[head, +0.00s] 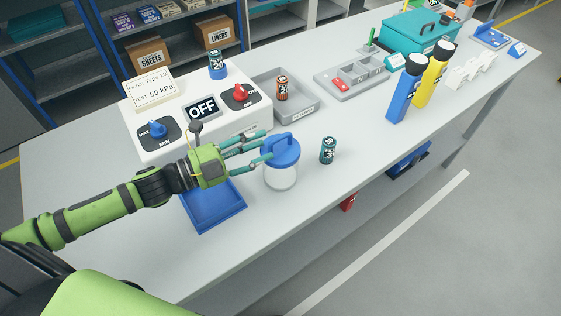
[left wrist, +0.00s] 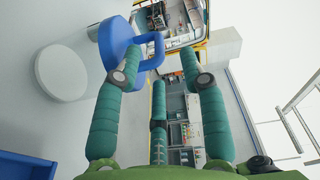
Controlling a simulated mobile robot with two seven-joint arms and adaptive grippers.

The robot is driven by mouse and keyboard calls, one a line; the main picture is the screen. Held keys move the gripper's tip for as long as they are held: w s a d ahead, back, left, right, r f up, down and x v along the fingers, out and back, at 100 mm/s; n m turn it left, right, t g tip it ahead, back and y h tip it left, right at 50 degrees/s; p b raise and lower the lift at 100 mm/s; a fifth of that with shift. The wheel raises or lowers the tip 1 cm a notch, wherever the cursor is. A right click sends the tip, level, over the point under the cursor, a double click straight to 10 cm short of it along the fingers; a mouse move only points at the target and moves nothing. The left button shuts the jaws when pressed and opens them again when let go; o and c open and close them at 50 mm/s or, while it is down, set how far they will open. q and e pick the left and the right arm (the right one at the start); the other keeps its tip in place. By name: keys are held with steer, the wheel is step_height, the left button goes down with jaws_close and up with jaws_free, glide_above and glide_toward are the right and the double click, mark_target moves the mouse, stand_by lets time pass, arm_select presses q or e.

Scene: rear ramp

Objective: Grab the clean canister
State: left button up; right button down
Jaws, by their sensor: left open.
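A clear canister with a blue lid (head: 281,150) and a looped handle stands upright on the white table. My left gripper (head: 268,146) reaches it from the left at lid height, with its fingers spread. In the left wrist view the blue lid (left wrist: 114,48) and its handle (left wrist: 151,48) lie between and beside the fingers, the handle partly hidden by one of them. I cannot tell whether the fingers touch it. My right gripper is not in view.
A blue tray (head: 212,222) lies below my left gripper. A white control box (head: 172,118) with an OFF sign and knobs stands behind. A small teal cylinder (head: 328,150) stands right of the canister. The front right table is clear.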

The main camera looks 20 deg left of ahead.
mark_target(276, 140)
arm_select(q)
steer(key=p+x, duration=0.2)
steer(key=x, duration=0.2)
steer(key=shift+w, duration=0.1)
steer(key=shift+w+d+f, duration=0.1)
steer(key=shift+w+d, duration=0.15)
steer(key=shift+d, duration=0.05)
jaws_close()
